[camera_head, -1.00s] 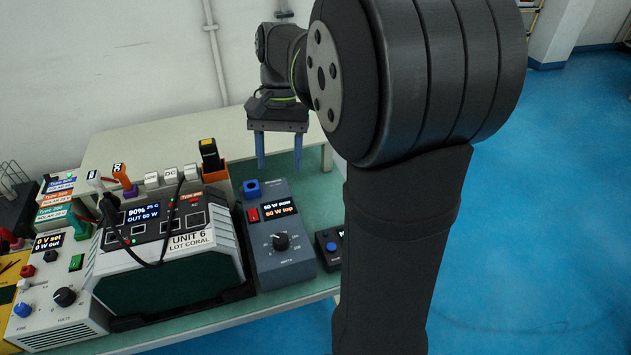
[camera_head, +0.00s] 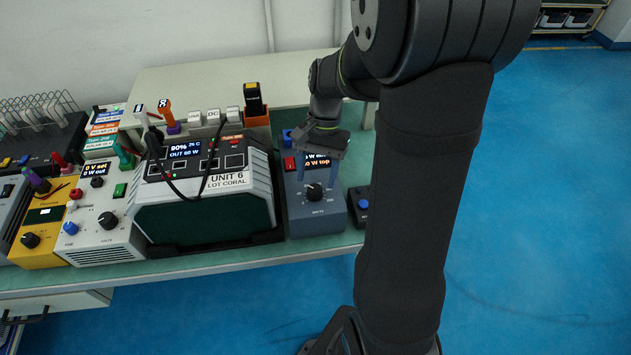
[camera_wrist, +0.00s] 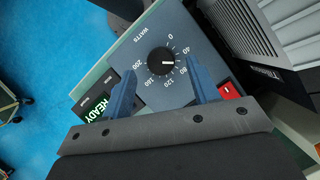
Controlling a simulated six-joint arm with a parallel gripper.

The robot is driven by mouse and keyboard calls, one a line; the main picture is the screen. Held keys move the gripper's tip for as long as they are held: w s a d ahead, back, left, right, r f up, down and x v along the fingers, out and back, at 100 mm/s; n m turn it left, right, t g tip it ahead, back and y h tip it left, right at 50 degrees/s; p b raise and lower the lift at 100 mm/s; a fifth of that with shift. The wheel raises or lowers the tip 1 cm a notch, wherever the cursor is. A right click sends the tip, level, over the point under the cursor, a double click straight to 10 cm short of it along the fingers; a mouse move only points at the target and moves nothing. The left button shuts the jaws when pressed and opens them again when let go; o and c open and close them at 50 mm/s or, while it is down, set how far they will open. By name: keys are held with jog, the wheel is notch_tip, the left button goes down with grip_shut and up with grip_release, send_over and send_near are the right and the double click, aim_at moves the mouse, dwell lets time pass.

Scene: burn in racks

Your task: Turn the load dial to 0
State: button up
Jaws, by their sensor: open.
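The load dial is a black knob with a white pointer mark (camera_head: 315,193) on the blue-grey load box (camera_head: 312,222). It also shows in the wrist view (camera_wrist: 160,61), where the mark points between 40 and 80 on the WATTS scale, which runs from 0 to 200. The box's display (camera_head: 318,163) is partly hidden by my gripper; its lower line ends in "W top". My gripper (camera_head: 317,181) is open and empty, fingers down over the box. In the wrist view its fingers (camera_wrist: 160,75) stand on either side of the dial, apart from it.
A red switch (camera_wrist: 229,91) lies near one finger. A small black box with a green READY display (camera_wrist: 97,106) stands beside the load box. UNIT 6 (camera_head: 205,205), with a black cable on top, stands left of it.

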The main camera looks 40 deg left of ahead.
aim_at(315, 192)
jog(key=shift+x, duration=1.4)
jog(key=c, duration=1)
jog(key=shift+o, duration=0.2)
